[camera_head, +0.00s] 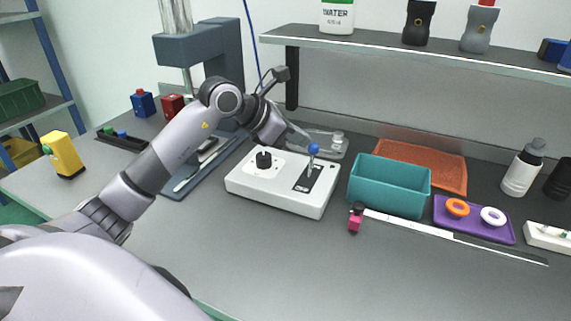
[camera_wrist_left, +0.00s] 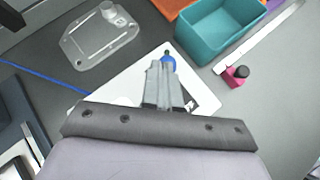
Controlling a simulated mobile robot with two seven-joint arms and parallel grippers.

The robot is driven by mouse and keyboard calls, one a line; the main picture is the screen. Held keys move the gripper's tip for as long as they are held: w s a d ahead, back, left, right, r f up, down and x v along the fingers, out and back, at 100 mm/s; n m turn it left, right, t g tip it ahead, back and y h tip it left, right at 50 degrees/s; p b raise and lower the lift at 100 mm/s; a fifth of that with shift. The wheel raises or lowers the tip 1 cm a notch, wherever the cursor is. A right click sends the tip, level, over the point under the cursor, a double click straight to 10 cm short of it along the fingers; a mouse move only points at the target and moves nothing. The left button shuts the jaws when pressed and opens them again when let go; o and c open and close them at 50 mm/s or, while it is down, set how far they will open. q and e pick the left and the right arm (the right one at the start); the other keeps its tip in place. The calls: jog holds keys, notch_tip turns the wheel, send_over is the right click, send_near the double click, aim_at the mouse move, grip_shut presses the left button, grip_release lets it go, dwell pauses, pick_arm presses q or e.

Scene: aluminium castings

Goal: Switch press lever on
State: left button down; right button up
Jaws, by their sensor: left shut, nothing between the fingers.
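The press lever (camera_head: 310,166) stands on a white control box (camera_head: 272,189), with a blue ball knob on a thin stem in a dark slot plate. A black knob (camera_head: 264,158) sits on the left of the same box. My left gripper (camera_head: 307,141) is shut and empty, its fingertips close to the blue ball from the left. In the left wrist view, the shut fingers (camera_wrist_left: 166,70) point at the blue ball (camera_wrist_left: 169,58) and cover most of the stem. I cannot tell whether they touch it. My right gripper is not in view.
A teal bin (camera_head: 388,187) stands right of the box, with a pink-and-black item (camera_head: 356,217) and a long ruler-like strip (camera_head: 408,222) near it. A clear plate (camera_head: 325,143) lies behind the box. A shelf (camera_head: 400,48) hangs above. The front of the bench is clear.

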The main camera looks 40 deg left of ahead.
pick_arm(q)
jog(key=shift+r, duration=0.15)
jog(key=shift+r+p, duration=0.55)
jog(key=shift+r, duration=0.15)
jog(key=shift+s+a, duration=0.1)
